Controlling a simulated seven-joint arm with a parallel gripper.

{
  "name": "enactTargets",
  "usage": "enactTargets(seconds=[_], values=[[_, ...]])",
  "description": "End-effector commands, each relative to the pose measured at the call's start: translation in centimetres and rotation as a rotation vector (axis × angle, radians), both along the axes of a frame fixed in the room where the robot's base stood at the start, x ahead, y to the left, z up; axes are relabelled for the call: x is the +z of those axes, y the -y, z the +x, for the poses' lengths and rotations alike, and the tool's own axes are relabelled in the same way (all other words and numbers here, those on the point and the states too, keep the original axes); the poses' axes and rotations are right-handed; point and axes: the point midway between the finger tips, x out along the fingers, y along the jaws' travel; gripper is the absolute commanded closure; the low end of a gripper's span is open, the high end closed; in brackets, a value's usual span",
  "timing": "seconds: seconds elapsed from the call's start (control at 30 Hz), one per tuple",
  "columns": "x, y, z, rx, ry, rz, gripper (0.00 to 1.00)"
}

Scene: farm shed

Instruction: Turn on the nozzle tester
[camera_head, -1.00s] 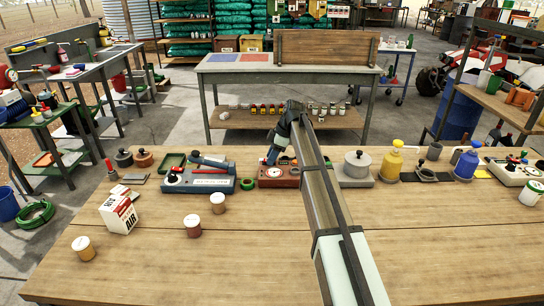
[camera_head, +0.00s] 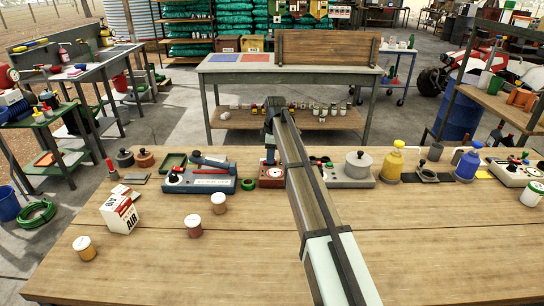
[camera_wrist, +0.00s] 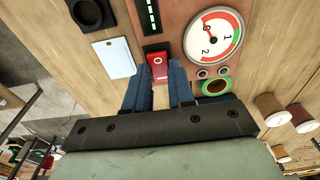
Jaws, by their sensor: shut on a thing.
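A red-brown device (camera_head: 268,182), which I take to be the nozzle tester, stands on the bench, partly hidden by my arm in the head view.
A blue-grey device (camera_head: 200,181) stands close on the left. A grey unit with a round pot (camera_head: 357,164) is on the right, beside a yellow bottle (camera_head: 394,163). A white carton (camera_head: 119,214) and several small jars stand at the front left. The front right of the bench is clear.

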Motion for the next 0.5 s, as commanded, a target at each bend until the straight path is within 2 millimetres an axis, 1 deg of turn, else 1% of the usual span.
enactTargets(seconds=[0.03, 0.2, 0.5], values=[[-0.01, -0.25, 0.03, 0.003, -0.001, -0.028, 1.0], [0.01, -0.28, 0.01, 0.0, 0.0, -0.089, 1.0], [0.01, -0.25, -0.02, -0.001, 0.0, -0.098, 1.0]])
